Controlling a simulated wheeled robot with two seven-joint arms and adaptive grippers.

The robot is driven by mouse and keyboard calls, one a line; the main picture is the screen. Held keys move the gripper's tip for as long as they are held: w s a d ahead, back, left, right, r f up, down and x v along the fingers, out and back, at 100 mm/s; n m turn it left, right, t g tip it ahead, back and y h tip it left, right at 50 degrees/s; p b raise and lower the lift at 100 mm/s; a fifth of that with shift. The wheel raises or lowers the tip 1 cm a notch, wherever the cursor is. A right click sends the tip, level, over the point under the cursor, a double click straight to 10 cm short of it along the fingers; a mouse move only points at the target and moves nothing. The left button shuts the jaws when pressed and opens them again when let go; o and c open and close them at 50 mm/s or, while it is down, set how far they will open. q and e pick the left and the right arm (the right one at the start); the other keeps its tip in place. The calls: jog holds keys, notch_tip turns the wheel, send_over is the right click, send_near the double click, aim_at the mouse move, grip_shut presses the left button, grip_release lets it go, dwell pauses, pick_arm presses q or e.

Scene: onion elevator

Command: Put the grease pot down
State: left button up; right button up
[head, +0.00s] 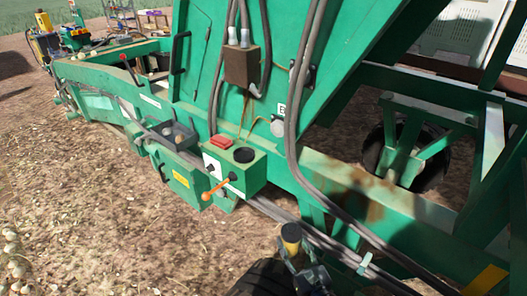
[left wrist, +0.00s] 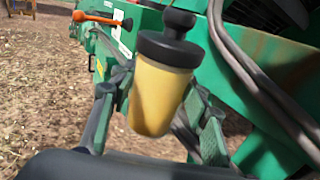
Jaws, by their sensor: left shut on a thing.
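The grease pot (left wrist: 160,92) is a yellow, slightly tapered cup with a black lid and a black knob. It also shows small in the head view (head: 291,238), low and right of centre. My left gripper (head: 300,262) is shut on it, with a finger on each side of the pot in the left wrist view (left wrist: 155,108). The pot is upright or slightly tilted, held in front of the green machine's side. The pot's underside is hidden. My right gripper is not in view.
The green machine (head: 330,185) fills the right and middle. A control box with an orange lever (head: 217,188), a red block (head: 221,141) and a black round cap (head: 243,155) is on its side. Dark hoses (head: 305,165) run down nearby. Bare soil (head: 120,230) lies at left.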

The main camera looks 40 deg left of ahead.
pick_arm(q)
jog(key=w+a+r+n+g+y+p, duration=0.1)
jog(key=w+a+r+n+g+p, duration=0.2)
jog(key=a+r, duration=1)
jog(key=w+a+r+n+g+y+p, duration=0.15)
jog(key=w+a+r+p, duration=0.35)
jog(key=a+r, duration=0.8)
jog(key=p, duration=0.6)
send_over(245, 157)
jog(key=shift+m+g, duration=0.25)
jog(key=shift+m, duration=0.2)
notch_tip(245, 157, down, 11)
jog(key=shift+r, duration=0.2)
jog(key=shift+f, duration=0.55)
jog(key=shift+f+b, duration=0.25)
jog(key=shift+b, duration=0.15)
jog(key=o, duration=1.3)
